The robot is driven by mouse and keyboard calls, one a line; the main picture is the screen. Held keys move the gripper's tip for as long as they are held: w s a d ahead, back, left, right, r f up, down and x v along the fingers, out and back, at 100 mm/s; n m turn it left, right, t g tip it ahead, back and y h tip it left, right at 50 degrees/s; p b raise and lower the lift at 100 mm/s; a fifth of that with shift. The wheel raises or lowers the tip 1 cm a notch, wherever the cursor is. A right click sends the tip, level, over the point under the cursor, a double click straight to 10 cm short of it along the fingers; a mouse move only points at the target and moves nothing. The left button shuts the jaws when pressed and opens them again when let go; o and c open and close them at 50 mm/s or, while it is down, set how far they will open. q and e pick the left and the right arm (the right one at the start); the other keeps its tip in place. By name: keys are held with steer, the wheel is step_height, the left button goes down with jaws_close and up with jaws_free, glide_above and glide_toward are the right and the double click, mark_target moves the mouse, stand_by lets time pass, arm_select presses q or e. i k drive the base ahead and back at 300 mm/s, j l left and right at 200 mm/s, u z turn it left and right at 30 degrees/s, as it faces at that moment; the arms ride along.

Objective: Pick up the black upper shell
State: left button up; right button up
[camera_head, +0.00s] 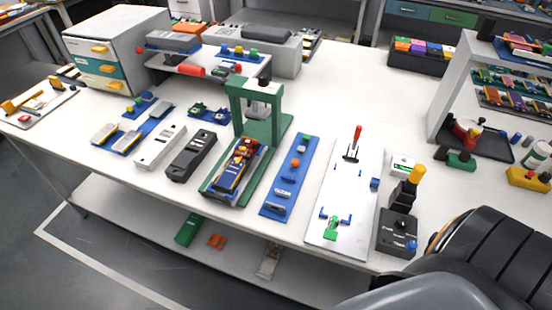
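The black upper shell (192,155) is a long dark piece lying flat on the white table (90,176). It lies between a similar pale grey-white shell (160,148) on its left and the green press fixture (262,128) on its right. Nothing covers it, and nothing holds it. Neither of my grippers is in view. A large black and grey rounded part of my own body fills the lower right corner.
The green press holds a tray of coloured parts (238,168). Blue strips with small parts lie on both sides. A white board (345,190) and a black control box (398,231) with a yellow-topped lever are to the right. A drawer cabinet (110,45) stands back left.

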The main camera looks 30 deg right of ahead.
mark_target(189, 160)
steer(key=z, duration=1)
steer(key=j+z, duration=1.05)
steer(key=i+j, duration=0.05)
steer(key=j, duration=0.05)
